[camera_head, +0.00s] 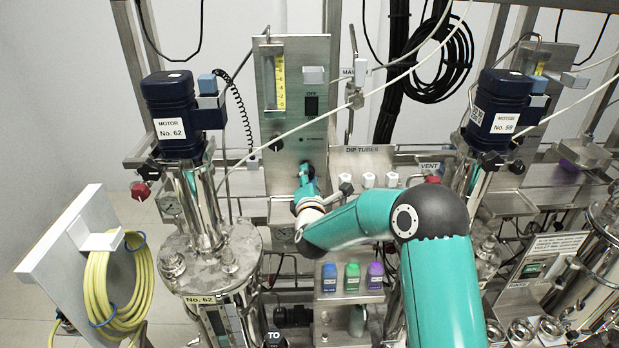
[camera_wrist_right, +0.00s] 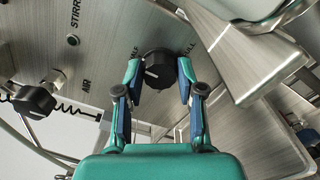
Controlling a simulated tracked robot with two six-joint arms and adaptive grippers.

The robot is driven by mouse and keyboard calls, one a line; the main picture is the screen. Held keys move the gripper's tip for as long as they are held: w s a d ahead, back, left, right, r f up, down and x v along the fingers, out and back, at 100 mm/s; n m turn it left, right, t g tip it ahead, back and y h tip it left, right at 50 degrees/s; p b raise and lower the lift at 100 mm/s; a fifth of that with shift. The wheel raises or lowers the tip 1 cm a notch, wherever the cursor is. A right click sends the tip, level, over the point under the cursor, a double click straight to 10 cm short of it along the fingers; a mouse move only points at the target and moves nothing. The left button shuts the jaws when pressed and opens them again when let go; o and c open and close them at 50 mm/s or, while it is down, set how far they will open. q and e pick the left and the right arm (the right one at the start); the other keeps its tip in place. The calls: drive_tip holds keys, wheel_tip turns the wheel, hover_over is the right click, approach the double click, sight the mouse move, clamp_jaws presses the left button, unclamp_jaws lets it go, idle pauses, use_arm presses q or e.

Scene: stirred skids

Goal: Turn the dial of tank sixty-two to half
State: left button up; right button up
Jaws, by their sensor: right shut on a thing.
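Tank No. 62 (camera_head: 215,260) is a steel vessel at left, under the dark blue motor No. 62 (camera_head: 170,105). A steel control panel (camera_head: 285,110) stands just right of it. My right gripper (camera_head: 306,172) reaches the panel's lower right part; it hides the dial in the head view. In the right wrist view, the black dial (camera_wrist_right: 158,68) sits between the two fingertips of my right gripper (camera_wrist_right: 158,78), which is shut on it. A white mark on the dial points to lower left in that view. My left gripper is out of view.
Another black knob (camera_wrist_right: 36,100), by the word AIR, is on the same panel. A steel bracket (camera_wrist_right: 235,55) is close to the right fingers. Blue, green and purple bottles (camera_head: 352,277) stand below my forearm. A yellow hose (camera_head: 120,280) hangs at left.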

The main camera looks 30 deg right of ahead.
drive_tip(key=shift+a+f, duration=0.15)
drive_tip(key=shift+f, duration=0.2)
drive_tip(key=o, duration=1.1)
drive_tip(key=shift+w+r, duration=0.1)
drive_tip(key=shift+o, duration=0.2)
drive_tip(key=shift+r, duration=0.1)
drive_tip(key=v, duration=1.2)
